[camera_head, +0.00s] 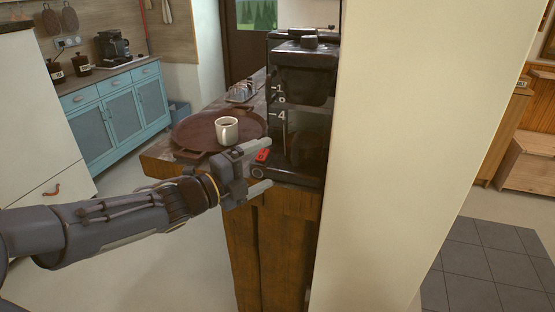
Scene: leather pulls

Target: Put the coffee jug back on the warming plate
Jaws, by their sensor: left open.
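A black coffee machine (303,85) stands at the right end of the wooden counter, partly cut off by the pale wall. A dark rounded shape (309,149), which looks like the coffee jug, shows low in the machine. It is too dark to tell whether it sits flat on the warming plate, which I cannot make out. My left gripper (265,167) is open in front of the machine's base, its fingers pointing right. I see nothing clearly between them. A red switch (262,155) shows beside the upper finger. My right gripper is not in view.
A round brown tray (190,133) holds a white mug (227,130) of dark drink left of the machine. A metal rack (241,92) stands behind. The pale wall (410,120) closes off the right side. Blue cabinets (112,112) stand far left, with open floor before them.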

